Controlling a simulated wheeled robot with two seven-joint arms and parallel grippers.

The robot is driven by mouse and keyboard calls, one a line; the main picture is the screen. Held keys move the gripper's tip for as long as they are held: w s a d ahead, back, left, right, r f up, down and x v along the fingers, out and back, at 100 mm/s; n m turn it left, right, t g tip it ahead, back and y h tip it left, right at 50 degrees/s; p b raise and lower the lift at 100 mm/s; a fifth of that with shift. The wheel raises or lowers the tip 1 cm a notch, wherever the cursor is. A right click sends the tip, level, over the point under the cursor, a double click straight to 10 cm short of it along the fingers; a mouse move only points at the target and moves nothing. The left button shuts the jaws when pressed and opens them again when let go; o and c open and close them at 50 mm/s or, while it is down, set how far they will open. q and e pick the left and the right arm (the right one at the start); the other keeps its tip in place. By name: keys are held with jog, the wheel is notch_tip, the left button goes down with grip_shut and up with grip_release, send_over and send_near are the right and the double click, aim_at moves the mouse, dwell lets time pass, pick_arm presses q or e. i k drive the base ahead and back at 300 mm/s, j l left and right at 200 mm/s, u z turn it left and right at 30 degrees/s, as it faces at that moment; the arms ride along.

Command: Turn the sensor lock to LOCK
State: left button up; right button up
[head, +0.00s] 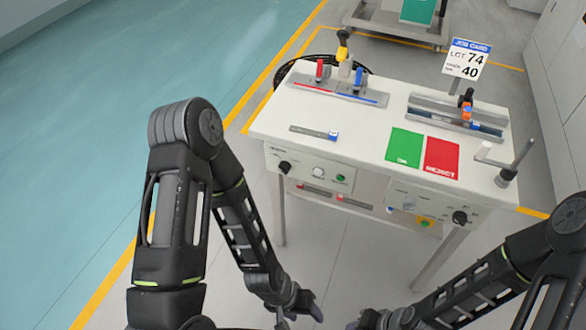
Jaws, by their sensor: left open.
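Two black knobs show on the front of the white table (345,128): a left knob (285,168) on a panel with a white and a green button, and a right knob (460,217) on another panel. The lettering is too small to read, so I cannot tell which is the sensor lock or where either points. My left gripper (298,316) is open and empty, low in front of the table and apart from both knobs. My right gripper (362,323) is at the bottom edge, partly cut off; its jaws are unclear.
On the table are a fixture with red and blue clamps (340,85), a green mat (404,147), a red mat (441,158), a rail fixture (458,115), a job card (466,59) and a grey post with an arm (507,165). The floor at left is clear.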

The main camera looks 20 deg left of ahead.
aim_at(284, 167)
jog(key=i+l+u, duration=0.1)
jog(key=u, duration=0.25)
jog(key=i+l+u, duration=0.2)
jog(key=u, duration=0.2)
jog(key=i+l+u, duration=0.1)
jog(key=u, duration=0.25)
jog(key=l, duration=0.1)
